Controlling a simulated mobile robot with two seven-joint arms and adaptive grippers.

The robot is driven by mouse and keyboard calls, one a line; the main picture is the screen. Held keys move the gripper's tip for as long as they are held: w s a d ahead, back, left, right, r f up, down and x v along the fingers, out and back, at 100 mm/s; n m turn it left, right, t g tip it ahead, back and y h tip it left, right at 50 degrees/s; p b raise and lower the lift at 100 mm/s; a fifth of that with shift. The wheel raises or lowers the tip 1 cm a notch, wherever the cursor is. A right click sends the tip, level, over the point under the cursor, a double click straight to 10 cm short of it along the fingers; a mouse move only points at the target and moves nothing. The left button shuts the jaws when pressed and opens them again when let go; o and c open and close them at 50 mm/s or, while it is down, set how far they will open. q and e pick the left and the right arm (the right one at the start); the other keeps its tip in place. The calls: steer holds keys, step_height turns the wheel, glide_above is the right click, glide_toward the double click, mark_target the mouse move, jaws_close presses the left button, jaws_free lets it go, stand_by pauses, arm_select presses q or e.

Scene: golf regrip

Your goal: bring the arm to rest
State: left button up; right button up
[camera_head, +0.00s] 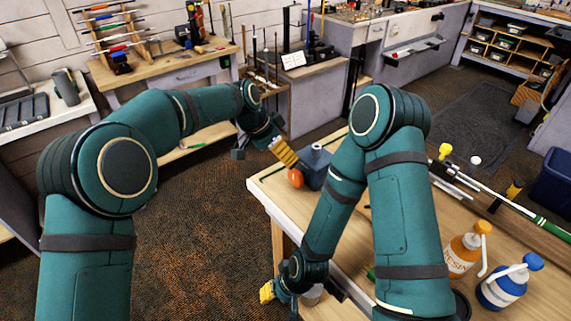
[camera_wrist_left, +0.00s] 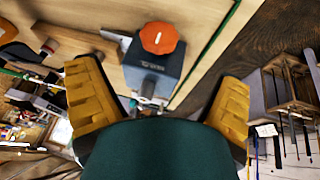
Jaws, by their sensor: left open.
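My left gripper (camera_head: 287,154) has yellow fingers and hangs in the air just off the workbench's far left corner. In the left wrist view its two fingers stand wide apart, open and empty (camera_wrist_left: 160,85). A grey clamp block (camera_head: 316,163) with a round orange knob (camera_head: 296,178) is just beyond it; the block (camera_wrist_left: 152,72) also shows between the fingers, apart from them. My right gripper (camera_head: 267,292) is low at the bench's left edge, with a yellow finger showing; the arm hides much of it, and I cannot tell its opening.
The wooden workbench (camera_head: 395,155) carries a resin bottle (camera_head: 463,253), a blue-and-white bottle (camera_head: 503,289) and a club with a green grip (camera_head: 551,228). My right arm covers the bench's middle. Side benches line the wall; dark carpet (camera_head: 200,240) lies free between.

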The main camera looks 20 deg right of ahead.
arm_select(q)
steer(key=shift+a+r, duration=0.15)
steer(key=shift+r, duration=0.2)
steer(key=s+a+f+n+t, duration=0.15)
steer(key=a+f+n, duration=0.25)
steer(key=a+f, duration=0.4)
steer(key=s+a+f+n+g, duration=0.1)
steer(key=s+a+f+n, duration=0.2)
steer(key=a+f, duration=0.6)
steer(key=s+a+f+n, duration=0.3)
steer(key=s+a, duration=0.1)
steer(key=s, duration=0.2)
steer(key=s+a+f+n+t, duration=0.1)
steer(key=s+a+f+n, duration=0.2)
steer(key=s, duration=0.4)
steer(key=s+a+f+n+y, duration=0.1)
steer(key=s+a+f+n, duration=0.1)
steer(key=s, duration=0.4)
steer(key=a+f, duration=0.1)
steer(key=a, duration=0.1)
steer(key=shift+s+a+f+n+t, duration=0.25)
steer(key=shift+a+f+n+t, duration=0.1)
steer(key=shift+a+f+n, duration=0.05)
